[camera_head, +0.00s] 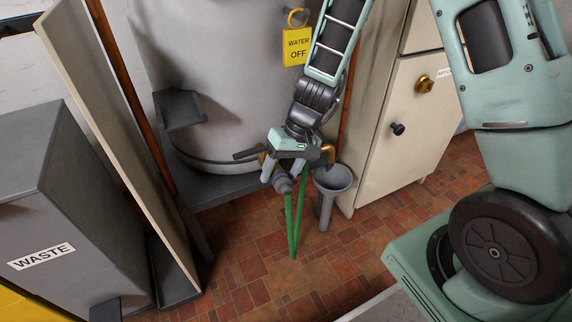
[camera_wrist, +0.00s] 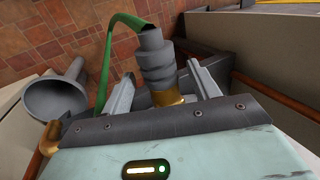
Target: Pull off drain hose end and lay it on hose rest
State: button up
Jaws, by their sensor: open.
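The drain hose end is a grey ribbed coupling (camera_wrist: 157,65) on a brass fitting (camera_wrist: 167,97), with a green hose (camera_wrist: 107,48) looping from it. In the head view the coupling (camera_head: 284,186) is at my gripper and the green hose (camera_head: 294,235) hangs in a narrow loop. My gripper (camera_head: 283,177) is open. In the wrist view its fingers (camera_wrist: 161,76) stand on either side of the coupling, with gaps visible. A grey angled bracket (camera_head: 180,109) on the tank's left may be the hose rest; I cannot be sure.
A grey funnel-topped pipe (camera_head: 333,178) stands right of my gripper, near a brass elbow (camera_head: 329,151). The grey tank (camera_head: 225,80) is behind, with a yellow "WATER OFF" tag (camera_head: 298,48). A cream cabinet (camera_head: 400,125) is right; a WASTE bin (camera_head: 75,200) and upright board (camera_head: 110,130) are left.

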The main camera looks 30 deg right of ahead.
aim_at(288, 183)
jog(key=shift+a+f, duration=0.1)
jog(key=shift+f, duration=0.05)
jog(key=shift+c, duration=0.3)
jog(key=c, duration=1)
jog(key=shift+c, duration=0.2)
jog(key=shift+s, duration=0.25)
jog(key=shift+s+b, duration=0.75)
jog(key=shift+s, duration=0.1)
jog(key=shift+s, duration=0.1)
jog(key=shift+s+b, duration=0.3)
jog(key=shift+s, duration=0.05)
jog(key=shift+s, duration=0.25)
jog(key=shift+s+b, duration=0.6)
jog(key=shift+s, duration=0.1)
